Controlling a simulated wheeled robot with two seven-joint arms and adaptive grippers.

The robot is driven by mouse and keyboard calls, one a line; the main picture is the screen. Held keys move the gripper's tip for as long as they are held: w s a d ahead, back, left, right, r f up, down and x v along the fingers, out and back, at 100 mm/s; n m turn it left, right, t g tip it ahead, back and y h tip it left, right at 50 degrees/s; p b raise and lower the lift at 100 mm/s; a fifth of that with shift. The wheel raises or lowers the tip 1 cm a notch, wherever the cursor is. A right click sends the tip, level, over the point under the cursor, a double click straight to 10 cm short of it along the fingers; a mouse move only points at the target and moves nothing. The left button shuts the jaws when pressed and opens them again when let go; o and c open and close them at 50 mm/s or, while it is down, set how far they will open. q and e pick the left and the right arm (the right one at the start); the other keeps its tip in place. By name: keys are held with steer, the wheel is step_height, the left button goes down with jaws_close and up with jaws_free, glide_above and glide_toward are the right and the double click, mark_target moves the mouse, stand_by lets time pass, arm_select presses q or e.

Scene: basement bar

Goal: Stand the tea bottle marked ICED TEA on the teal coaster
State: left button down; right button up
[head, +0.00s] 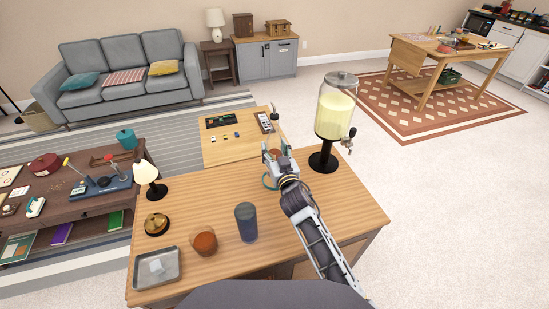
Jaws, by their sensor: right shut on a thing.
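My right gripper (276,152) reaches over the far part of the wooden counter, left of the drink dispenser. It is shut on what looks like the tea bottle (274,155). Only a small reddish-brown part shows between the fingers, and a small dark piece above may be its cap. No label is readable. A teal rim, likely the teal coaster (265,181), shows just below and left of the gripper, partly hidden by it. I cannot tell whether the bottle touches it. My left gripper is not in view.
The drink dispenser (338,106) stands close right of the gripper. A dark blue tumbler (246,223), an amber glass (204,243), a metal tray (140,269), a brass bell (156,224) and a white-shaded lamp (147,174) stand nearer or left. The counter (200,198) is bare between them.

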steer(key=shift+f, duration=1.7)
arm_select(q)
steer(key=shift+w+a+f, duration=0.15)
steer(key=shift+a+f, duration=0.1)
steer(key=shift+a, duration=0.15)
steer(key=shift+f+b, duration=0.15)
steer(key=shift+b, duration=0.25)
arm_select(e)
steer(key=shift+f, duration=0.15)
steer(key=o, duration=1.6)
steer(key=shift+f, duration=0.1)
steer(key=shift+s, duration=0.15)
